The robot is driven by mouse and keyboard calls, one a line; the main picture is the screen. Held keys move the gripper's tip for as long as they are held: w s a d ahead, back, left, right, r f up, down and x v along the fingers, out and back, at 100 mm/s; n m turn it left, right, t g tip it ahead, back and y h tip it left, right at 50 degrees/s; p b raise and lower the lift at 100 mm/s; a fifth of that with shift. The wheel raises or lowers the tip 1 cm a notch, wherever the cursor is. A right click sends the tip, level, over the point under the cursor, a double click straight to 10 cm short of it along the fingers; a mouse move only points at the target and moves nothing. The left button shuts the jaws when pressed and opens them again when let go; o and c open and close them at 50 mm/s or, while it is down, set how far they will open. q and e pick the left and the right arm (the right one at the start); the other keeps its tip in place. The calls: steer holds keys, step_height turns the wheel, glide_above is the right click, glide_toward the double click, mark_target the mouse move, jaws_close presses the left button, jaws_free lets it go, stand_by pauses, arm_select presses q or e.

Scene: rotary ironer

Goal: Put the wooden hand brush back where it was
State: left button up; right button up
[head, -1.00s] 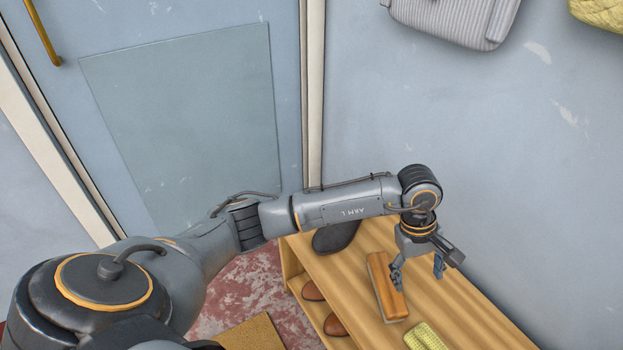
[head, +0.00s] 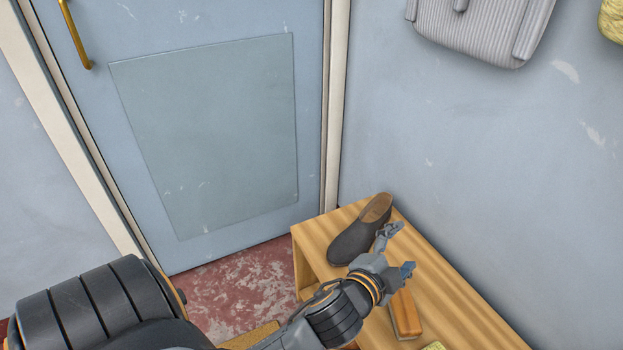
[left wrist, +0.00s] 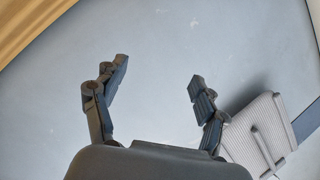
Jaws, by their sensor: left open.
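The wooden hand brush (head: 405,316) lies on the wooden bench top in the head view, partly hidden behind my left gripper and wrist. My left gripper (head: 398,250) is open and empty above the bench, between the dark shoe and the brush, apart from the brush. In the left wrist view the open fingers (left wrist: 160,85) have only the blue-grey wall between and beyond them. The brush does not show in that view. My right gripper is in neither view.
A dark grey shoe (head: 358,235) stands at the bench's far end, close to the left gripper. A yellow-green item (head: 434,346) shows at the bottom edge. The bench top (head: 470,310) is bare along the wall. A grey striped bag (head: 480,30) hangs above.

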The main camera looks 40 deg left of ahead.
arm_select(q)
steer(key=s+a+f+n+g, duration=0.1)
steer(key=s+f+n+g, duration=0.3)
steer(key=s, duration=0.7)
steer(key=s+a+f+n+g, duration=0.1)
steer(key=s+f+n+g, duration=0.3)
steer(key=s+f+g, duration=0.3)
steer(key=s+f, duration=0.4)
steer(key=shift+s+a+f+n+g+h, duration=0.2)
steer(key=shift+s+n+g+h, duration=0.1)
steer(key=shift+g+h, duration=0.1)
